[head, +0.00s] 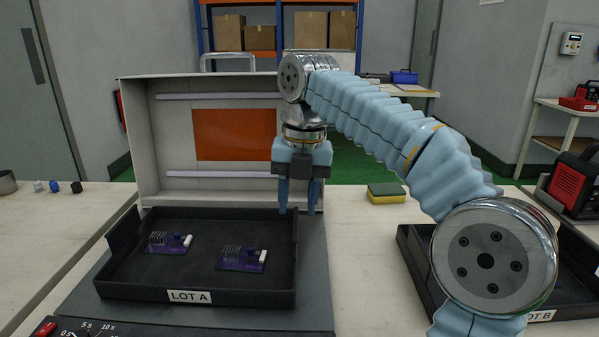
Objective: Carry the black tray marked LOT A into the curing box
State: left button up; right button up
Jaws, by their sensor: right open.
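The box's lid (148,128) stands open behind the tray, showing an orange window and two pale tubes. My right gripper (298,212) is open, pointing down at the tray's right end wall, with its fingertips at about rim height. I cannot tell whether they touch the tray. My left gripper is out of view.
A second black tray marked LOT B (411,250) lies to the right, partly hidden by my right arm. A yellow and green sponge (386,193) lies behind it. A red and black device (575,185) stands at the far right. Small knobs (56,187) lie on the left table.

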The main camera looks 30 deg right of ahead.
notch_tip(320, 180, up, 5)
jog(key=shift+s+d+r+p, duration=0.1)
jog(key=shift+d+p, duration=0.05)
jog(key=shift+p, duration=0.3)
